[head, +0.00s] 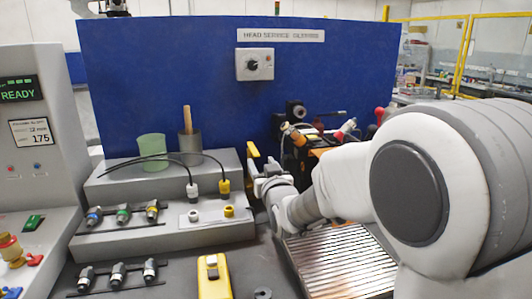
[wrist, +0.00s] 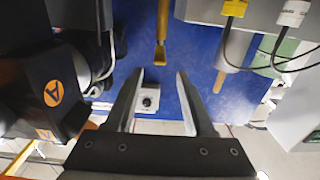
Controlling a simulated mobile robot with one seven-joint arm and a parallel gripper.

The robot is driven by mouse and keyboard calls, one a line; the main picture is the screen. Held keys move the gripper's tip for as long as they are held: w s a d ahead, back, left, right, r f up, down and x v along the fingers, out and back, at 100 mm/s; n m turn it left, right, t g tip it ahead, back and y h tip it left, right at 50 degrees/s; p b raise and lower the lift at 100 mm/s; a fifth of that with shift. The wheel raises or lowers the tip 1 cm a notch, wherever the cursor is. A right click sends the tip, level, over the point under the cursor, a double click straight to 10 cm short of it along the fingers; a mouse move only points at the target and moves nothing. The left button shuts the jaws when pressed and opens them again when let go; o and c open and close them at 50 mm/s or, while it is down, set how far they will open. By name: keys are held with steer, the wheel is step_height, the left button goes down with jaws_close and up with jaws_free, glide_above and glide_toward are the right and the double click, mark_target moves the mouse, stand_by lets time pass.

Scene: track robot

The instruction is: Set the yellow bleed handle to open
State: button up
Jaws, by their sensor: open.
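The yellow bleed handle (head: 254,150) shows in the head view as a small yellow piece, just above and left of my gripper (head: 262,178). My arm and gripper hide part of that area. In the wrist view the handle (wrist: 161,30) is a narrow yellow bar entering from the top edge, with a wider end pointing down the picture. My gripper (wrist: 160,74) is open and empty there. The handle's end lies beyond the fingertips, roughly centred between them in the picture. I see no contact. Whether the handle stands at open or closed cannot be told.
A dark machine block with orange marks (wrist: 50,88) stands close on the left in the wrist view. A grey stepped bench (head: 165,200) with cables and connectors lies left of my gripper in the head view. A blue panel (head: 180,70) with a knob box (head: 255,64) stands behind.

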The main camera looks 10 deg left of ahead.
mark_target(255, 151)
steer(key=x, duration=0.9)
steer(key=shift+d, duration=0.1)
jaws_close()
steer(key=shift+s, duration=0.1)
stand_by(1.2)
